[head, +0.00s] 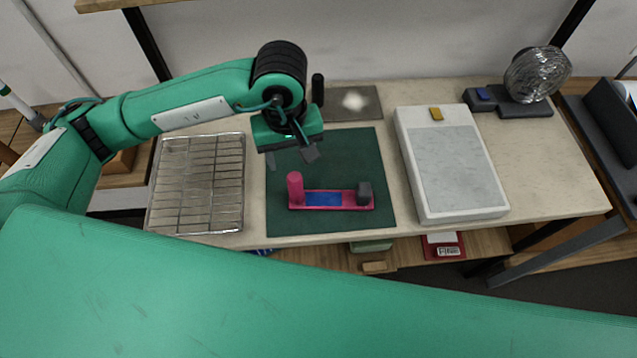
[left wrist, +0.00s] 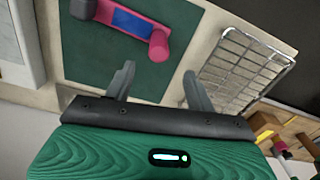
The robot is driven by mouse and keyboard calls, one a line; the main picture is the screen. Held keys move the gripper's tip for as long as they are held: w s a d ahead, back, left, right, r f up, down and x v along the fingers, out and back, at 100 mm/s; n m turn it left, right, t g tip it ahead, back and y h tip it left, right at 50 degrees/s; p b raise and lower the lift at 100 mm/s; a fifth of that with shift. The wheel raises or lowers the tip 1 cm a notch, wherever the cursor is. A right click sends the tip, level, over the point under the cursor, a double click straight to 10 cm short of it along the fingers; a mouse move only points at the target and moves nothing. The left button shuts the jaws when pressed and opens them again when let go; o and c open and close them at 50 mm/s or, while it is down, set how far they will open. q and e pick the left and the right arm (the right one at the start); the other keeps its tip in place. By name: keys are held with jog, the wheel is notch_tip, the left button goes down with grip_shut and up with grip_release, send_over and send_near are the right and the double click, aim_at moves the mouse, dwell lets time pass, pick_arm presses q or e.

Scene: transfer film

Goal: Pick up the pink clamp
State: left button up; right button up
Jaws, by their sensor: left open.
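The pink clamp (head: 296,190) lies on a dark green mat (head: 330,150) in the middle of the table. It has a long flat base with a blue strip (head: 322,199) along it, an upright pink post at its left end and a dark grey block (head: 364,193) at its right end. In the left wrist view the clamp (left wrist: 158,46) shows at the top, partly cut off by the edge. My left gripper (head: 291,157) is open and empty, above the mat and behind the clamp's post, apart from it. My right gripper is not seen.
A wire rack (head: 200,180) stands left of the mat. A white device with a grey top panel (head: 451,165) stands to the right. A dark grey plate (head: 352,102) lies behind the mat.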

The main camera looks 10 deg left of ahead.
aim_at(294, 178)
pick_arm(q)
jog(key=f, duration=0.1)
jog(key=f+p, duration=0.1)
jog(key=f, duration=0.1)
jog(key=shift+s, duration=0.4)
notch_tip(294, 178, down, 3)
jog(key=shift+w+r+p, duration=0.15)
jog(key=shift+p, duration=0.25)
jog(key=shift+w+f, duration=0.1)
jog(key=shift+f, duration=0.25)
jog(key=shift+f+p, duration=0.65)
jog(key=shift+p, duration=0.15)
notch_tip(294, 178, down, 3)
jog(key=shift+w+d+f+p, duration=0.1)
jog(key=shift+w+f+p, duration=0.05)
jog(key=shift+p, duration=0.8)
jog(key=shift+f, duration=0.5)
grip_shut()
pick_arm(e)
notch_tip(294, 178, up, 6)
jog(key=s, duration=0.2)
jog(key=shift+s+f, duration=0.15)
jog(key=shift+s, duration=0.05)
pick_arm(q)
jog(key=shift+w+r, duration=0.1)
